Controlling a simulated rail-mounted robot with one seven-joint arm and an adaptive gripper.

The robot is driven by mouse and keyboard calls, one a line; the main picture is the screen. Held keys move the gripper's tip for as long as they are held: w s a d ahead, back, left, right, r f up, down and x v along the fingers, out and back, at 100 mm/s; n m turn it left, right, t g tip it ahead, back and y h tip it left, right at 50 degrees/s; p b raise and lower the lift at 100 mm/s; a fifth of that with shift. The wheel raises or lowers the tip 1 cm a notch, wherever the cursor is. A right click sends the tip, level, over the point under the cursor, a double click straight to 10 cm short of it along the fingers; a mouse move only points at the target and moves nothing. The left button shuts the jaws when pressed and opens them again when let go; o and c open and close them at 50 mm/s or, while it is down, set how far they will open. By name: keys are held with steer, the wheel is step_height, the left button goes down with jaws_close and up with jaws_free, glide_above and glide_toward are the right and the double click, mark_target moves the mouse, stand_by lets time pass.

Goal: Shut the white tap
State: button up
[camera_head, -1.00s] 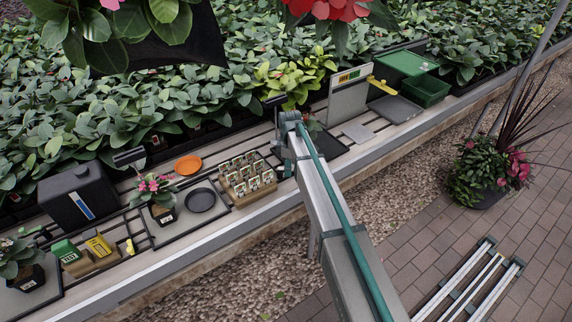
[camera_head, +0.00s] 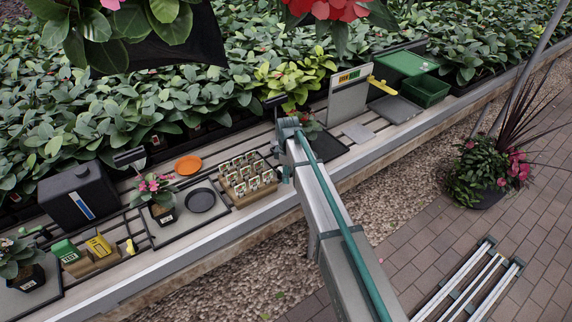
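I cannot make out a white tap in the head view. A grey-white panel (camera_head: 348,97) with a coloured strip and a yellow lever (camera_head: 382,86) stands at the back, right of centre. A black tank (camera_head: 80,194) with a blue and white label stands at the left; any tap on it is too small to tell. My gripper (camera_head: 281,168) is at the far end of my grey arm, over the bench by the right side of a box of small labelled packs. It is small and partly hidden by my arm, so its fingers are unclear.
The box of packs (camera_head: 248,181), an orange dish (camera_head: 188,165), a dark dish (camera_head: 200,200) and a potted pink flower (camera_head: 157,195) stand left of my gripper. A green crate (camera_head: 427,90) is at the right. A flat grey plate (camera_head: 357,133) lies clear on the slatted bench (camera_head: 375,123).

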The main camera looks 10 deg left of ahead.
steer(key=shift+w+d, duration=0.1)
steer(key=shift+w, duration=0.1)
steer(key=shift+r, duration=0.1)
steer(key=shift+r+p, duration=1.75)
steer(key=shift+r, duration=1.65)
